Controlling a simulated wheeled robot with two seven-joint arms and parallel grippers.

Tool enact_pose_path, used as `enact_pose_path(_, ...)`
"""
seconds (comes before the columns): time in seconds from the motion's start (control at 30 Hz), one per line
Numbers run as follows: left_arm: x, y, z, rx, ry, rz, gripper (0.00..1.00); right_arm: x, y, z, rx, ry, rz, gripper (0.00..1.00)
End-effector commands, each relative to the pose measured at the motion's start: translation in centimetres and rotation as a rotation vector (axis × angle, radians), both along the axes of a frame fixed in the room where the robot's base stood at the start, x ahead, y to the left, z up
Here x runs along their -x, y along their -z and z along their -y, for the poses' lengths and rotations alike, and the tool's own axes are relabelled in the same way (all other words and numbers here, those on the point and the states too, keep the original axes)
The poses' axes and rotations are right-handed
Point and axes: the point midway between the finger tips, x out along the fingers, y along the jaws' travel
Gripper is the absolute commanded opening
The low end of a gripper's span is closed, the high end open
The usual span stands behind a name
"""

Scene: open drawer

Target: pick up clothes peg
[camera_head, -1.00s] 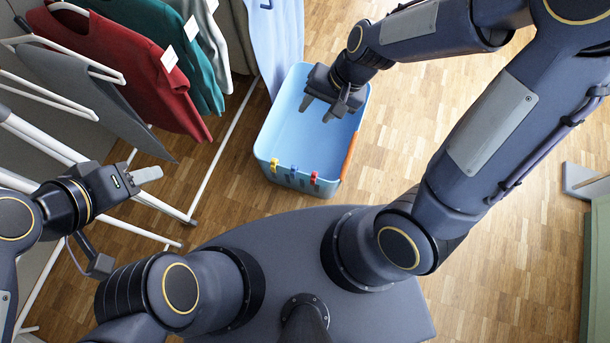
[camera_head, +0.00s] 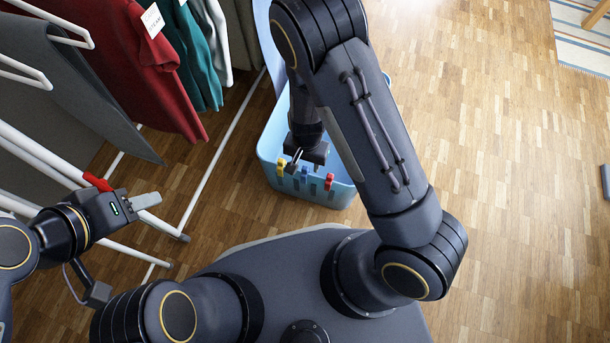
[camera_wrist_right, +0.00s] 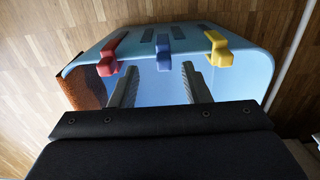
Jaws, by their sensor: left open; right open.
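Three clothes pegs are clipped on the rim of the blue basket: yellow (camera_head: 281,167), blue (camera_head: 304,173) and red (camera_head: 328,181). In the right wrist view the red peg (camera_wrist_right: 112,52) is at left, the blue peg (camera_wrist_right: 163,53) in the middle and the yellow peg (camera_wrist_right: 218,48) at right. My right gripper (camera_head: 294,160) is open over the basket, close to the yellow and blue pegs. In the wrist view its fingers (camera_wrist_right: 158,84) stand apart on either side of the blue peg, with nothing between them. My left gripper (camera_head: 148,200) is at the left, away from the pegs, and open.
The blue basket (camera_head: 300,192) stands on the wooden floor, partly hidden by my right arm. A rack with a red shirt (camera_head: 150,85), a teal shirt (camera_head: 195,60) and a grey garment (camera_head: 70,85) is at the left.

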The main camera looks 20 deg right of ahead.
Motion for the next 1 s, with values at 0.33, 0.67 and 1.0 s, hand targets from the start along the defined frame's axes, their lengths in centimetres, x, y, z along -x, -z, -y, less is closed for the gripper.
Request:
enact_pose_path(0.33,0.0,2.9,0.0,0.000,0.000,-0.001,0.44,-0.5,4.4,-0.3,-0.002,0.000,-0.002,0.43)
enact_pose_path(0.67,0.0,2.8,0.0,0.000,0.000,0.000,0.44,-0.5,4.2,-0.3,-0.001,0.000,-0.002,0.22)
enact_pose_path(1.0,0.0,2.8,0.0,0.000,0.000,0.000,0.44,-0.5,4.2,-0.3,-0.001,-0.001,-0.002,0.00)
